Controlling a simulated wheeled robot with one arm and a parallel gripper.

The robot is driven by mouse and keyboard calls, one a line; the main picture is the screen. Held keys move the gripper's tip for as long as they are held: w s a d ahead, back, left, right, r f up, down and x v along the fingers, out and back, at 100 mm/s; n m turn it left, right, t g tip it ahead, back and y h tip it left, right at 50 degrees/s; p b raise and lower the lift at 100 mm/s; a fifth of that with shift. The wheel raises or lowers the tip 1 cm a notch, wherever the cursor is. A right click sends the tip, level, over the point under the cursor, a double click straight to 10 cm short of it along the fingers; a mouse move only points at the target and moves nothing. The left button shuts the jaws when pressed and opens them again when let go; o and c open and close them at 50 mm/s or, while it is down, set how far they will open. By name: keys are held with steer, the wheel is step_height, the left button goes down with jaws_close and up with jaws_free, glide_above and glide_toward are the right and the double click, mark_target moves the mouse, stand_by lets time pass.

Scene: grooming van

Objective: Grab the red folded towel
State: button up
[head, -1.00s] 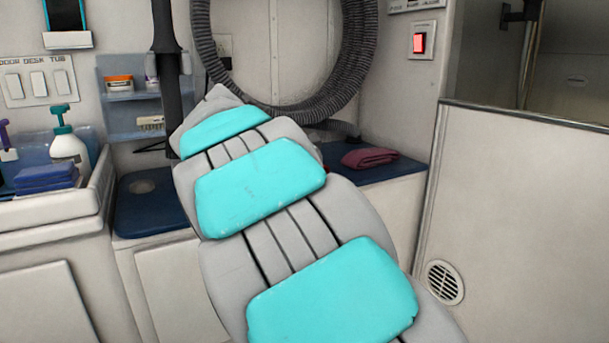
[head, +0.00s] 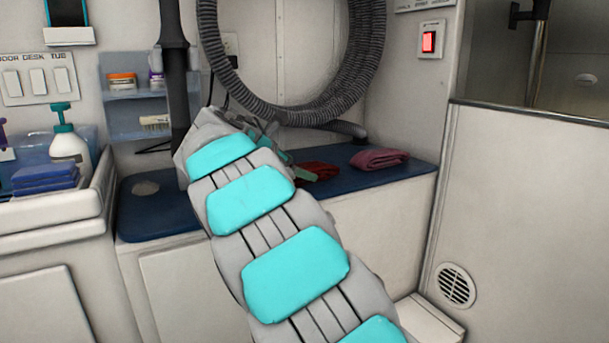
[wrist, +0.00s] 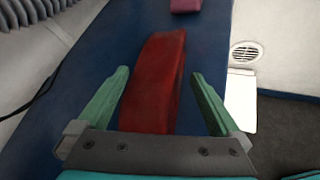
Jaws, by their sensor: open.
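The red folded towel (head: 320,170) lies on the blue counter top at the back, partly hidden behind my arm in the head view. In the wrist view the red towel (wrist: 155,75) lies lengthwise between my two green fingers. My gripper (wrist: 160,77) is open, with one finger on each side of the towel and dark blue surface showing between each finger and it. In the head view my gripper (head: 297,167) is small and partly hidden at the towel's left. Whether the fingers touch the counter cannot be told.
A pink folded towel (head: 378,159) lies on the blue counter (head: 400,176), right of the red one. A ribbed grey hose (head: 370,75) hangs on the wall behind. A white soap bottle (head: 68,147) and blue towels (head: 45,178) stand at the left.

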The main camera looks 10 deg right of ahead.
steer(key=x, duration=0.2)
steer(key=shift+w+d+f, duration=0.15)
steer(key=shift+w+d, duration=0.05)
steer(key=shift+d, duration=0.05)
steer(key=c, duration=1.1)
steer(key=shift+o, duration=0.2)
